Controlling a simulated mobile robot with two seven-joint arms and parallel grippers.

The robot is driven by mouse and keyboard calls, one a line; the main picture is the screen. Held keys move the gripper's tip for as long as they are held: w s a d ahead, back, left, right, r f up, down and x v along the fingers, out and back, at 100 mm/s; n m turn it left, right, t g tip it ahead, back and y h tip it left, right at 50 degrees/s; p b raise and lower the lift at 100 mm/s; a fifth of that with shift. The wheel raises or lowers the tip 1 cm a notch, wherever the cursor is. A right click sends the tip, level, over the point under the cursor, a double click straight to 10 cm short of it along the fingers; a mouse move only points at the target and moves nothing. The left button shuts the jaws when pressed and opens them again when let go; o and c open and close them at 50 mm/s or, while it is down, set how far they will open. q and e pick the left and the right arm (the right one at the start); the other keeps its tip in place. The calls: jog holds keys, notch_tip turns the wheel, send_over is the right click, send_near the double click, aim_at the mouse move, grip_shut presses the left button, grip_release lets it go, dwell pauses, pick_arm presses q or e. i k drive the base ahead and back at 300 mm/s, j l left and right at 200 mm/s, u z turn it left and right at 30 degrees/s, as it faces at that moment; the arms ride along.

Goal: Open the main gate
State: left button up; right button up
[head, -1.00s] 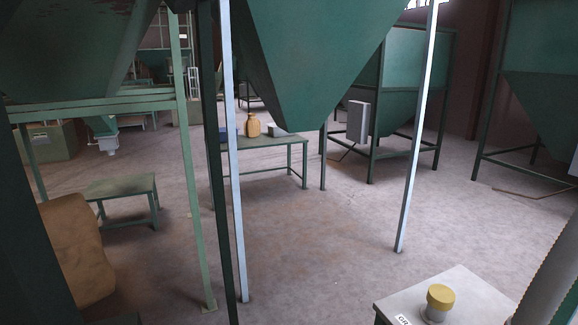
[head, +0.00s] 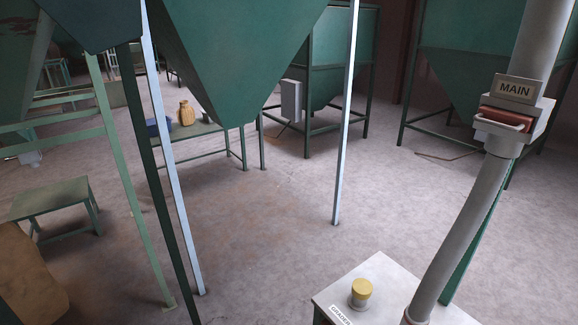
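The main gate (head: 503,122) is a grey box on a thick grey pipe at the right of the head view. A plate reading MAIN (head: 515,88) sits on its upper side. A reddish slide with a pale handle bar (head: 499,124) shows at its front. I cannot tell from here whether the slide is in or out. Neither of my grippers shows in the view.
A white box labelled GRADER (head: 335,297) with a yellow-topped knob (head: 361,291) stands below the pipe. A green hopper (head: 235,60) hangs ahead on pale posts (head: 345,130). A low green table (head: 50,200) and a brown sack (head: 25,270) are at left. Floor between is clear.

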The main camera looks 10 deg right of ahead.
aim_at(500, 118)
jog(key=z, duration=1)
